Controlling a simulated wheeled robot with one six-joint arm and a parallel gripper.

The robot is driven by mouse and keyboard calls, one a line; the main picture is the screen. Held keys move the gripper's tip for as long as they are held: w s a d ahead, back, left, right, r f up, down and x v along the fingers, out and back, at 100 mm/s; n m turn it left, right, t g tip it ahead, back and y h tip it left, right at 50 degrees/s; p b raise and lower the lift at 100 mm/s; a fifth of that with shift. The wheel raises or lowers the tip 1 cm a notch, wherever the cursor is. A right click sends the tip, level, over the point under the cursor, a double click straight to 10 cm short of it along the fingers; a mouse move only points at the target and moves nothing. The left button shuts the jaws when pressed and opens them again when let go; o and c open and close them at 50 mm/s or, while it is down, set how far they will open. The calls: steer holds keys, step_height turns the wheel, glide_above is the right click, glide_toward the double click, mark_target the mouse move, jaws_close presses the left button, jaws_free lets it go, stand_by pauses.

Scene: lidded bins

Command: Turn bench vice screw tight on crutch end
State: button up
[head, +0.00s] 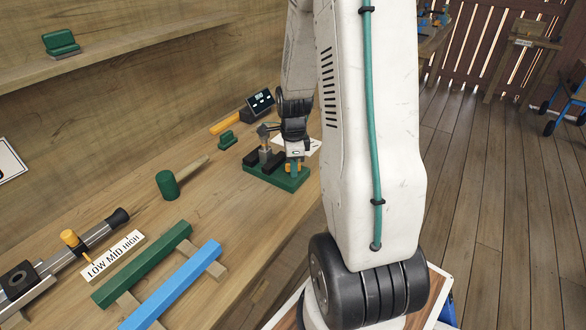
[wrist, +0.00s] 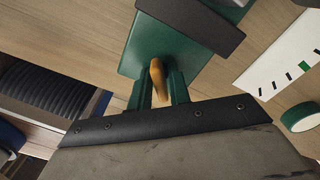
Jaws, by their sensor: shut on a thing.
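The bench vice (head: 278,178) has a green base and dark jaws, and it sits on the workbench near its front edge. A grey metal piece (head: 264,153) stands upright between the jaws; I cannot tell if it is the crutch end. My gripper (head: 293,163) is at the right side of the vice, pointing down. In the wrist view my gripper (wrist: 158,95) has its green fingers closed on the orange screw handle (wrist: 157,72). The vice's green base (wrist: 133,55) and one dark jaw (wrist: 196,22) show beyond it. The screw itself is hidden.
A grey tube with a black end (head: 105,228) lies at the left, beside a LOW MID HIGH label (head: 113,256). A green-headed mallet (head: 167,184), a green bar (head: 143,265) and a blue bar (head: 175,284) lie on the bench. A small display (head: 260,102) stands behind the vice.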

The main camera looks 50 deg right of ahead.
steer(key=shift+m, duration=1)
steer(key=m, duration=0.4)
steer(key=o, duration=0.6)
steer(key=shift+c, duration=0.2)
steer(key=shift+r, duration=2.5)
